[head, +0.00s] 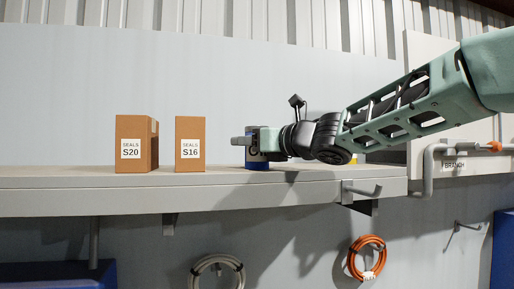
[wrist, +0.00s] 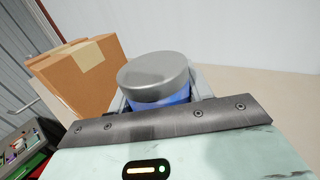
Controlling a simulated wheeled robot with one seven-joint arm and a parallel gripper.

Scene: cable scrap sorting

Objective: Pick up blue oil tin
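The blue oil tin (head: 257,163) stands upright on the shelf (head: 90,183) in the head view, mostly covered by my gripper (head: 247,143). In the wrist view its grey round lid (wrist: 155,74) and a strip of its blue body (wrist: 165,101) show just beyond the gripper's front edge. My gripper reaches in level from the right, with a pale finger on each side of the tin. Whether the fingers touch the tin or leave small gaps is not clear. The tin's lower part is hidden in the wrist view.
Two cardboard boxes stand left of the tin: the S16 box (head: 190,143) nearer and the S20 box (head: 136,143) farther. The shelf between the S16 box and my gripper is clear. An orange cable coil (head: 367,258) and a grey coil (head: 216,266) hang below.

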